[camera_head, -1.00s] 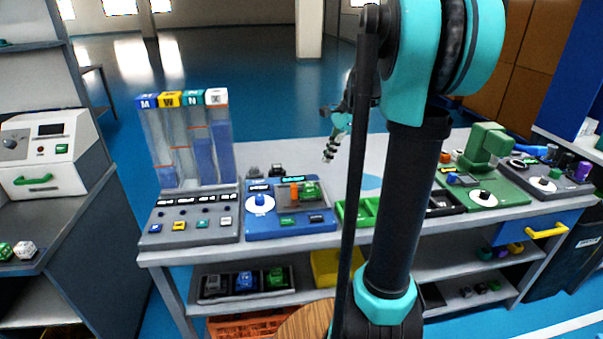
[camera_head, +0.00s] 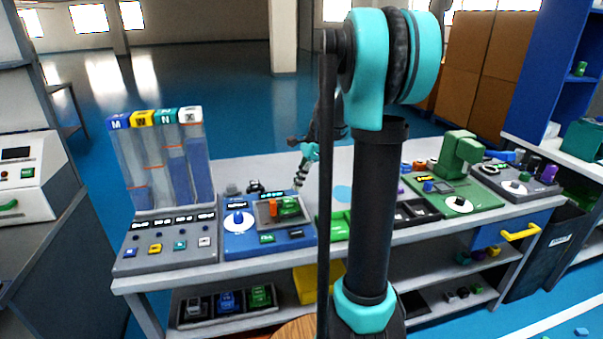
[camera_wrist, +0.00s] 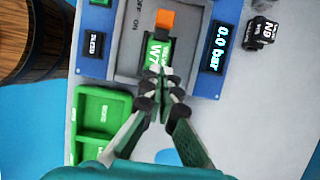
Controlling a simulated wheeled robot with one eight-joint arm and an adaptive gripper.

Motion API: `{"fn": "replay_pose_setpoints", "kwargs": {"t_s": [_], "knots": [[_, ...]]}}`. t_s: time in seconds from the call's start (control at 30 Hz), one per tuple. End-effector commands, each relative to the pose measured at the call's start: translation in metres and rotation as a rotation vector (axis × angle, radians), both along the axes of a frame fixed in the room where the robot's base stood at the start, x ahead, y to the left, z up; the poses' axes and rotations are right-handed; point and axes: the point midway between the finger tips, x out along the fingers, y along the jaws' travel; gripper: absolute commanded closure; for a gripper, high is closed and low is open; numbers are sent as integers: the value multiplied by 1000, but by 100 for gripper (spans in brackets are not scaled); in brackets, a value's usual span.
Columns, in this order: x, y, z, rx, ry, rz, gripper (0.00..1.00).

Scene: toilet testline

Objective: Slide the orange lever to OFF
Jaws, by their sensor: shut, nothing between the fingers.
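The orange lever (camera_wrist: 165,20) shows at the top of the wrist view, in a grey recess of the blue panel (camera_wrist: 95,22). It also shows small in the head view (camera_head: 273,208). OFF and ON markings are beside it; I cannot tell exactly which one it lines up with. A green block (camera_wrist: 156,52) with white lettering sits directly below the lever in the wrist view. My gripper (camera_wrist: 160,72) is shut with its fingertips over the lower end of the green block, apart from the lever. Whether they touch the block is unclear. In the head view my gripper (camera_head: 298,184) is above the panel's back edge.
A display (camera_wrist: 218,48) reads 0.0 bar. A dark cube (camera_wrist: 262,32) stands beside the panel. Green trays (camera_wrist: 100,120) lie on the other side. The dispenser with clear tubes (camera_head: 165,175) stands left of the panel, a green machine (camera_head: 455,160) to the right.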

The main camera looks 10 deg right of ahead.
Motion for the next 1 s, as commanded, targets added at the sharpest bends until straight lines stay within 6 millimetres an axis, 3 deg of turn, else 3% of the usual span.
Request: {"fn": "replay_pose_setpoints", "kwargs": {"t_s": [0.17, 0.43, 1.0], "knots": [[0, 13, -32, 0, -1, 2, 100], [0, 47, -30, 0, -1, 3, 100], [0, 59, -30, 0, -1, 3, 100]]}}
